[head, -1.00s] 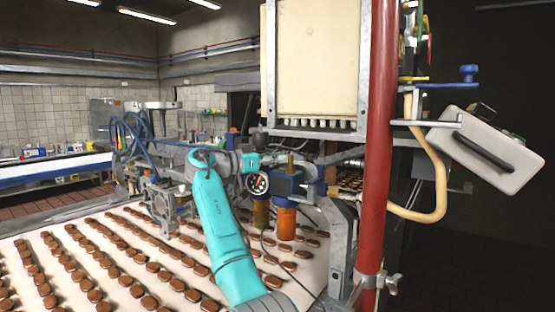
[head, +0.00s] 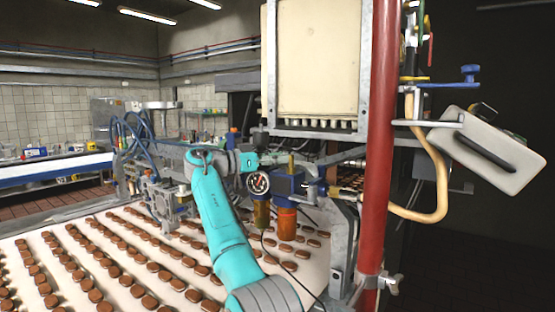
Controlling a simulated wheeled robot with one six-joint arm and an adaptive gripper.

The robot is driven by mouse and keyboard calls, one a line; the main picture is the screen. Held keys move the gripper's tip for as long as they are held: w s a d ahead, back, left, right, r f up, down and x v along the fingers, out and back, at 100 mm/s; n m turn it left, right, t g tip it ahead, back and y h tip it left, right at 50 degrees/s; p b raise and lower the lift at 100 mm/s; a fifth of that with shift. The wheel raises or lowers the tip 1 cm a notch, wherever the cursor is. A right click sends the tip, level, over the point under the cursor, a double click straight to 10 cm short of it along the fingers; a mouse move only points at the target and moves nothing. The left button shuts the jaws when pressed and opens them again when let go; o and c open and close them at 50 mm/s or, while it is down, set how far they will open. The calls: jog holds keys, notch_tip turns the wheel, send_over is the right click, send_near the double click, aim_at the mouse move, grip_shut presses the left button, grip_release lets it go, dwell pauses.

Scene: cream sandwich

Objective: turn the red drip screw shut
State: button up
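My turquoise arm rises from the bottom of the head view and bends at the elbow, its wrist reaching in among the air fittings. Below the blue unit hang an orange bowl (head: 286,220) and an amber bowl (head: 261,214).
A red upright post (head: 376,150) stands close at the right, with a clamp low on it. A cream panel (head: 318,60) hangs above the fittings. A white conveyor belt (head: 118,302) carries rows of brown biscuits. A beige hose (head: 436,180) loops right of the post.

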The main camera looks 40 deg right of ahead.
jog(key=w+a, duration=0.2)
jog(key=a, duration=0.9)
jog(key=shift+a, duration=0.4)
jog(key=shift+w, duration=0.1)
jog(key=shift+d, duration=0.1)
